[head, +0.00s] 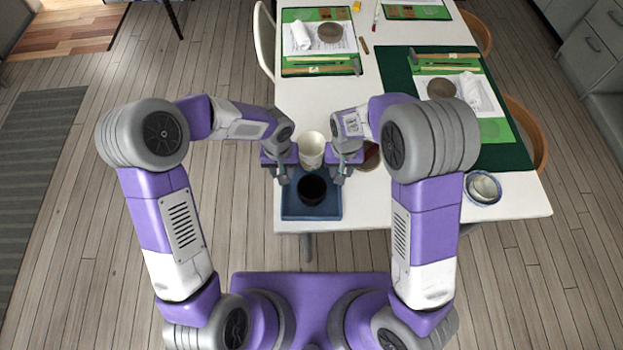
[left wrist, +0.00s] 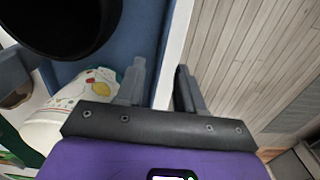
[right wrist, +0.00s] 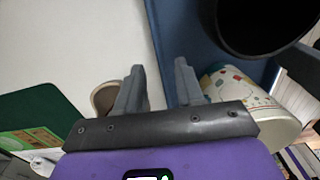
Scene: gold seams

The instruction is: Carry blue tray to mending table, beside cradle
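The blue tray (head: 292,211) lies on the white table near its front left corner. It holds a black cup (head: 311,190) and, behind it, a white cup with a coloured pattern (head: 311,147). My left gripper (head: 282,176) is at the tray's left side; in the left wrist view its fingers (left wrist: 160,88) are apart, above the tray's edge. My right gripper (head: 341,177) is at the right side, and its fingers (right wrist: 158,88) are apart near the tray's right edge. Contact with the tray cannot be told. No cradle can be made out.
The white table (head: 410,212) carries green work mats (head: 493,130) with tools and a blue-rimmed bowl (head: 484,188) at right. A brown round thing (head: 370,155) lies beside my right gripper. Chairs (head: 264,40) stand along the sides.

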